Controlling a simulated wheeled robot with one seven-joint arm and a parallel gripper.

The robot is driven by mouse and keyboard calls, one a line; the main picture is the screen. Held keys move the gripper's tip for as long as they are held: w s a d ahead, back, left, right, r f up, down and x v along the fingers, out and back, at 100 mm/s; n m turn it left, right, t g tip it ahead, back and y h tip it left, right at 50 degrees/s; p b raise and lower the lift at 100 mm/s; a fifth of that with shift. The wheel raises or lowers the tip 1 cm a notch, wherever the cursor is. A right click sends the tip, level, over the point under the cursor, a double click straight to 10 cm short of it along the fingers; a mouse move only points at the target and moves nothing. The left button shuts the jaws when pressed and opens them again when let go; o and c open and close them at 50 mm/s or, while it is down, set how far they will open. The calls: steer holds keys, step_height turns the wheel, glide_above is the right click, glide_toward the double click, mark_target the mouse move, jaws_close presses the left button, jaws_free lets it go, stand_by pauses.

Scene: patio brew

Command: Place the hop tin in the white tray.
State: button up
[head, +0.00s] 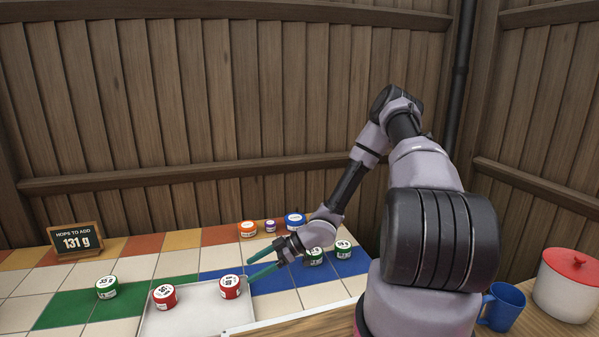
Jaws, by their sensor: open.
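The white tray (197,323) lies at the front of the tiled table. A red tin (164,297) stands at its left side, and a second red tin (229,287) stands at its right back. A green tin (107,287) stands on the green tiles left of the tray. The tins' numbers are too small to read surely. My gripper (250,270) is open, with teal fingers pointing left, just behind and right of the right red tin. Nothing shows between the fingers.
A sign (75,241) reads "HOPS TO ADD 131 g". Orange (248,229), purple (270,226) and blue (294,221) tins stand at the back. A blue mug (502,307) and a white pot (568,288) with a red lid stand right.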

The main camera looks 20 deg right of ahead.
steer(key=w+d+r+m+t+h, duration=0.2)
steer(key=w+d+r+m+h, duration=0.25)
steer(key=d+r, duration=0.45)
steer(key=w+d+r+m+t+h, duration=0.2)
steer(key=w+d+r+m+h, duration=0.15)
steer(key=d+r+h, duration=0.4)
steer(key=s+d+r+m+h, duration=0.1)
steer(key=s+d+r+m, duration=0.15)
steer(key=r, duration=0.65)
steer(key=s+d+r+m+h, duration=0.15)
steer(key=s+r, duration=0.25)
steer(key=r, duration=0.5)
steer(key=s+a+r+m+y, duration=0.2)
steer(key=s+r, duration=0.4)
steer(key=s, duration=0.4)
steer(key=s+a+r+m+t+y, duration=0.1)
steer(key=s+a+r+m, duration=0.3)
steer(key=s, duration=0.6)
step_height(320, 180, up, 3)
steer(key=m+y, duration=0.1)
steer(key=m, duration=0.1)
steer(key=shift+a+m+t, duration=0.15)
steer(key=shift+m+t, duration=0.15)
steer(key=shift+m, duration=0.1)
